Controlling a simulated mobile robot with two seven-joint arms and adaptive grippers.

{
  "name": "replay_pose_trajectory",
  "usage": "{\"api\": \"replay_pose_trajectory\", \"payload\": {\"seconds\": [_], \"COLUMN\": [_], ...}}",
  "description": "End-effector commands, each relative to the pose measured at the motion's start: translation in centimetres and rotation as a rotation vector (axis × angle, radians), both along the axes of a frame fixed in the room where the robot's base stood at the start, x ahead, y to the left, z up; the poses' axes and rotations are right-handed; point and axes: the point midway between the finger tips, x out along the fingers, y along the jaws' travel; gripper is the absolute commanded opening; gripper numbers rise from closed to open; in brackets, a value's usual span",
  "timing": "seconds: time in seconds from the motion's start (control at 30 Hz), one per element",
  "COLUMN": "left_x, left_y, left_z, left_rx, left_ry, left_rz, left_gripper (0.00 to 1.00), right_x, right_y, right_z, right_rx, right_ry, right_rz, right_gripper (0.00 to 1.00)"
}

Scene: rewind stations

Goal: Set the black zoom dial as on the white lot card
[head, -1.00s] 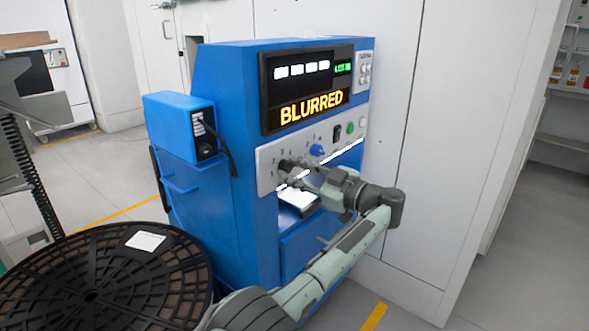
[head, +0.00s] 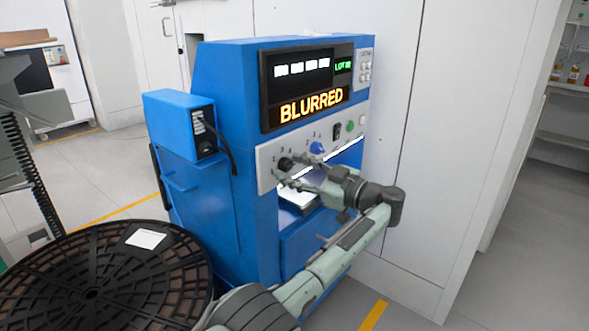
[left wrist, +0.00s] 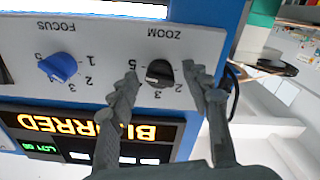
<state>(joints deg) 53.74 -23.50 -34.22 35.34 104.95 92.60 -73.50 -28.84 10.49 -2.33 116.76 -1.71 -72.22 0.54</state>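The black zoom dial (left wrist: 159,73) sits under the ZOOM label on the grey panel, upside down in the left wrist view. Its white mark points lower left there, between the printed 5 and 3. In the head view the dial (head: 285,164) shows just above my left fingertips. My left gripper (left wrist: 160,71) is open, one finger on each side of the dial with gaps; contact is not visible. It also shows in the head view (head: 289,181). A white card (head: 146,239), likely the lot card, lies on the black reel; its print is unreadable. My right gripper is not in view.
The blue focus knob (left wrist: 59,67) is beside the zoom dial on the panel. The blue machine's display (head: 311,106) reads BLURRED. A blue box (head: 180,127) juts from the machine's left side. The black reel (head: 60,290) fills the lower left.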

Motion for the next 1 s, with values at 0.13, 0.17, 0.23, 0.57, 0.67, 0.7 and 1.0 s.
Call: {"api": "replay_pose_trajectory", "payload": {"seconds": [0.13,0.17,0.23,0.57,0.67,0.7,1.0], "left_x": [0.0,0.0,0.0,-2.0,-2.9,-3.1,-4.3], "left_y": [0.0,0.0,0.0,-2.9,-4.1,-4.5,-5.9], "left_z": [0.0,0.0,0.0,0.3,0.2,0.3,0.1], "left_rx": [-0.001,-0.001,-0.001,0.003,0.004,0.003,0.001], "left_ry": [-0.001,-0.001,-0.002,-0.006,-0.005,-0.006,-0.003], "left_rz": [0.0,0.0,0.0,-0.004,-0.002,-0.004,-0.001], "left_gripper": [0.49,0.49,0.49,0.49,0.49,0.49,0.49], "right_x": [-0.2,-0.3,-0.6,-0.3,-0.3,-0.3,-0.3], "right_y": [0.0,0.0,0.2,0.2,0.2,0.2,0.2], "right_z": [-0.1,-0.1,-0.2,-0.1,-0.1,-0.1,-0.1], "right_rx": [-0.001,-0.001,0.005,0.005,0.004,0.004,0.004], "right_ry": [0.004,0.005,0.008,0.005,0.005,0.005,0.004], "right_rz": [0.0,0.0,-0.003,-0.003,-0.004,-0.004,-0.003], "right_gripper": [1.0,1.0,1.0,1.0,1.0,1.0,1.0]}}
